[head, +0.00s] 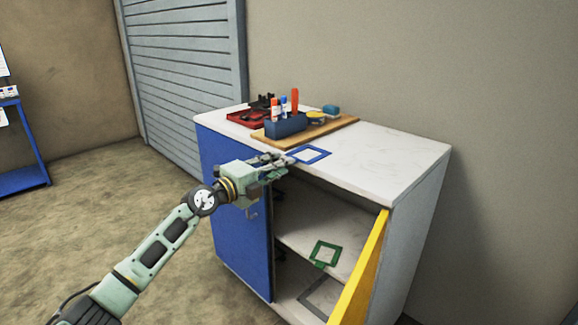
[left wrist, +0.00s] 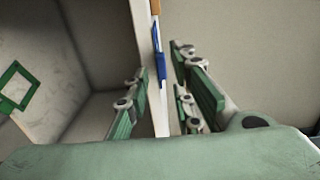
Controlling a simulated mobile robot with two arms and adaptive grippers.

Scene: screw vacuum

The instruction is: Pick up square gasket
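A blue square gasket (head: 325,154), a flat frame with a tab, lies on the white cabinet top at its front edge. The left wrist view shows it edge-on, its blue tab (left wrist: 161,68) between my fingers. My left gripper (head: 287,161) is at the front edge beside this gasket; it is open (left wrist: 163,82), with fingers on either side of the counter edge. I see no grip on the gasket. A green square gasket (head: 315,253) lies on the inner shelf and also shows in the left wrist view (left wrist: 8,77). My right gripper is out of view.
The cabinet top (head: 400,160) is clear on the right. A wooden board (head: 335,128) with a blue holder (head: 286,127) and a red tray (head: 243,119) stand behind. A blue door (head: 235,210) and an open yellow door (head: 362,270) flank the shelves. A grey frame (head: 312,300) lies below.

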